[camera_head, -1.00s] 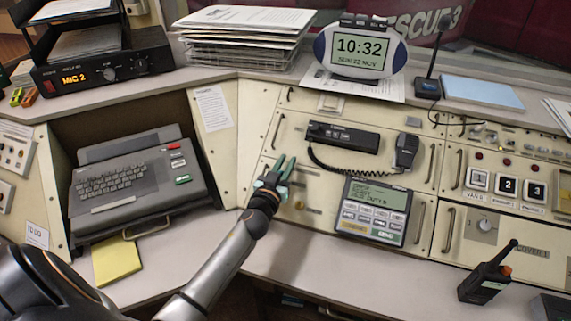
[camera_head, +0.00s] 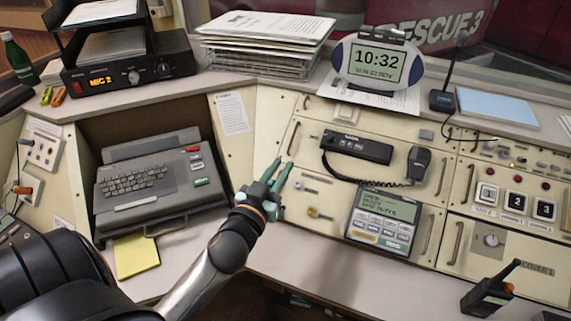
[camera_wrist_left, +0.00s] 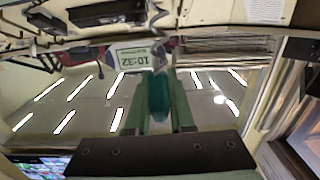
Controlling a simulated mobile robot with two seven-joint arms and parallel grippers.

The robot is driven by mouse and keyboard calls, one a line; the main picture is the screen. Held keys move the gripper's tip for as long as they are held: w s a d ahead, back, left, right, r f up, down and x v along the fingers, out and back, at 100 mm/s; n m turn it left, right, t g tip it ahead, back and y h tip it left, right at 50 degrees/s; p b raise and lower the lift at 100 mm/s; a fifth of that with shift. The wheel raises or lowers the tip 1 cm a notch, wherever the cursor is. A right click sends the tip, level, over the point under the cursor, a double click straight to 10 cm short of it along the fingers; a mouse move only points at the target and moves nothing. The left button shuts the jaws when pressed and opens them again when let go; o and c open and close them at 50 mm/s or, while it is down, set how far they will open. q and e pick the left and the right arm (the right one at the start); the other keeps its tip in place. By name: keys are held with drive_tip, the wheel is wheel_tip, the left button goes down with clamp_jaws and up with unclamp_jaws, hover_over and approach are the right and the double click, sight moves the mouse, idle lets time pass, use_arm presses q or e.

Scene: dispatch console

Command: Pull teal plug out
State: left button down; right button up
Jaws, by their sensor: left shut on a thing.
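My left gripper (camera_head: 281,166) has green fingers and stands in front of the left part of the cream console panel (camera_head: 345,175). In the left wrist view, its fingers (camera_wrist_left: 158,100) are shut on the teal plug (camera_wrist_left: 158,92), which sits between them. In the head view the fingers and wrist mostly hide the plug, and I cannot make out its tip. No contact between plug and panel shows in the wrist view. My right gripper is not in view.
A black handset (camera_head: 357,147) with a coiled cord and a keypad unit (camera_head: 384,220) are on the panel right of my gripper. A grey keyboard machine (camera_head: 153,184) stands left. A walkie-talkie (camera_head: 487,297) stands on the desk at the right. The front desk strip (camera_head: 300,265) is mostly clear.

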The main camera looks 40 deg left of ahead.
sight(272, 179)
use_arm(q)
drive_tip(key=shift+s+d+r+p, duration=0.1)
drive_tip(key=shift+s+r+p, duration=0.3)
drive_tip(key=shift+r+p, duration=0.15)
drive_tip(key=shift+s+d+r+p, duration=0.1)
drive_tip(key=shift+s+r+p, duration=0.3)
drive_tip(key=shift+r, duration=0.25)
drive_tip(key=shift+s+d+r+p, duration=0.15)
drive_tip(key=shift+s+r+p, duration=0.35)
drive_tip(key=shift+r+p, duration=0.4)
drive_tip(key=shift+s+d+r+p, duration=0.1)
drive_tip(key=shift+s+r+p, duration=0.4)
drive_tip(key=shift+r+p, duration=0.3)
